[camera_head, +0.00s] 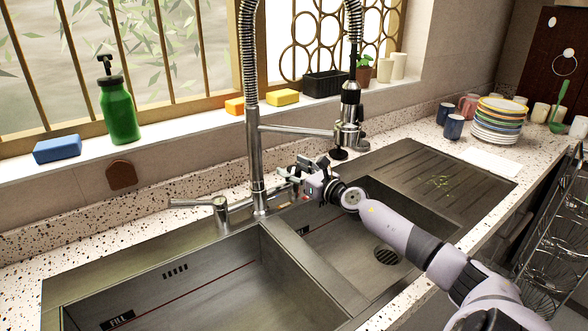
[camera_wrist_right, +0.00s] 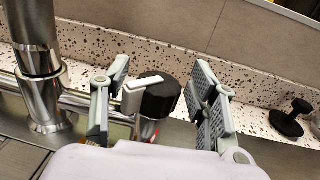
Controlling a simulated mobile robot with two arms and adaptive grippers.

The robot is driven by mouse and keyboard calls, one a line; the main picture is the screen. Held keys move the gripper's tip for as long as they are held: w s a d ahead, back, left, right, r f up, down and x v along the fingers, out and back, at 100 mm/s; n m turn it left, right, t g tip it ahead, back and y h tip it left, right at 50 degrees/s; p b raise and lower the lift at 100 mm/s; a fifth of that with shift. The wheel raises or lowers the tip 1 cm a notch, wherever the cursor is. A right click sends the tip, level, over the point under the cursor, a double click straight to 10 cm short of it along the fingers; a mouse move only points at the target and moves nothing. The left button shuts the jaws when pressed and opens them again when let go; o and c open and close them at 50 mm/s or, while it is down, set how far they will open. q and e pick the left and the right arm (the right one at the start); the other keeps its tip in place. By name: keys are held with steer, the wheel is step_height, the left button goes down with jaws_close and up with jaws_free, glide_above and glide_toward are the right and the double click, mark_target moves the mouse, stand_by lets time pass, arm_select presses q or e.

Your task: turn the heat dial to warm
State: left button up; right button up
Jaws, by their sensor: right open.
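The heat dial (camera_wrist_right: 162,97) is a black round knob with a white pointer bar on top, seen in the right wrist view behind the sink. My right gripper (camera_wrist_right: 160,74) is open, with one finger on each side of the dial and visible gaps between. In the head view my right gripper (camera_head: 301,170) is at the back of the sink, just right of the tap's base. I cannot make out the dial clearly there. No markings around the dial are readable. My left gripper is not in view.
The tall metal tap (camera_head: 254,160) stands close left of my right gripper, with its spout arm above. A lever handle (camera_head: 220,204) is further left. The double sink (camera_head: 200,270) lies in front. A black stopper-like piece (camera_wrist_right: 290,117) sits on the speckled counter.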

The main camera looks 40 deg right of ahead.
steer(key=shift+c, duration=0.5)
steer(key=shift+r, duration=0.1)
steer(key=c, duration=0.5)
steer(key=shift+w, duration=0.1)
steer(key=c, duration=0.6)
